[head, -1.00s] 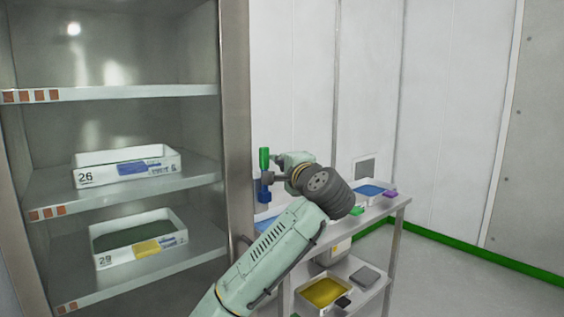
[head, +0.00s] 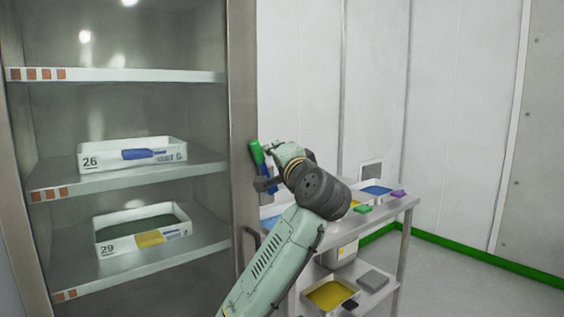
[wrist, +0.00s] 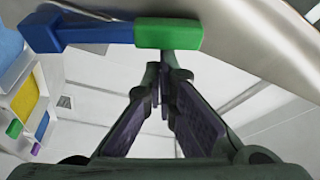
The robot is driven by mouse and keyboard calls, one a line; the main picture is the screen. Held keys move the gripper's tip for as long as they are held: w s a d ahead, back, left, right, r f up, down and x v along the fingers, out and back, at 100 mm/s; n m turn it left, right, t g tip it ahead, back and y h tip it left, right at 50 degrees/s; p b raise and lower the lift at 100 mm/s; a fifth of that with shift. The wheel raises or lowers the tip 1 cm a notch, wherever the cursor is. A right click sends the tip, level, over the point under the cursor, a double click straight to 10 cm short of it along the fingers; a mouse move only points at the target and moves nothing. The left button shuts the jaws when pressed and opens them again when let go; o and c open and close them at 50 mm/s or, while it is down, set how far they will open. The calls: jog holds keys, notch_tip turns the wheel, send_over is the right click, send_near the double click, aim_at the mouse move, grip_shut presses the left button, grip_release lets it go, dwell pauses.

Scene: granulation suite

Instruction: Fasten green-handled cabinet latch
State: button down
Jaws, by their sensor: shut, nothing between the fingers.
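The cabinet latch has a green handle (head: 255,152) and a blue part (head: 270,180) below it, beside the cabinet's right front post. In the head view the latch leans, its green top to the left. In the wrist view the green handle (wrist: 168,33) lies across the top, with the blue part (wrist: 90,35) to its left. My gripper (wrist: 164,80) is shut and empty, its fingertips close below the green handle. I cannot tell whether they touch it. In the head view my wrist partly hides the latch.
The open-fronted cabinet (head: 240,100) holds a white tray marked 26 (head: 90,162) and one marked 29 (head: 108,246) on its shelves. A metal side table (head: 400,207) with trays stands behind my arm. Open floor lies at the right.

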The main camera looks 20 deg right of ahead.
aim_at(260, 155)
jog(key=a+n+b, duration=0.1)
jog(key=a+f+n+y+b, duration=0.1)
jog(key=n, duration=0.1)
jog(key=s+a+n+b, duration=0.1)
jog(key=shift+f+t+y+b, duration=0.3)
jog(key=shift+t, duration=0.1)
jog(key=a+n+b, duration=0.1)
jog(key=n, duration=0.1)
jog(key=a+f+n+y+b, duration=0.1)
jog(key=shift+s+f+n+t, duration=0.1)
jog(key=shift+s+n+t, duration=0.2)
jog(key=shift+s+n, duration=0.1)
jog(key=n+b, duration=0.1)
jog(key=a+f+n+y, duration=0.1)
jog(key=n+b, duration=0.1)
jog(key=shift+s+a+f+n+y+b, duration=0.2)
jog(key=shift+s+f+n+y+b, duration=0.05)
jog(key=shift+f+n+y+b, duration=0.1)
jog(key=n, duration=0.1)
jog(key=a+f+n+y+b, duration=0.1)
jog(key=n+y, duration=0.1)
jog(key=n, duration=0.1)
jog(key=shift+s+a+f+b, duration=0.15)
jog(key=shift+s+f+b, duration=0.1)
jog(key=shift+f+b, duration=0.15)
jog(key=shift+a+f+b, duration=0.2)
jog(key=shift+f+b, duration=0.15)
jog(key=shift+f, duration=0.15)
jog(key=shift+f, duration=0.1)
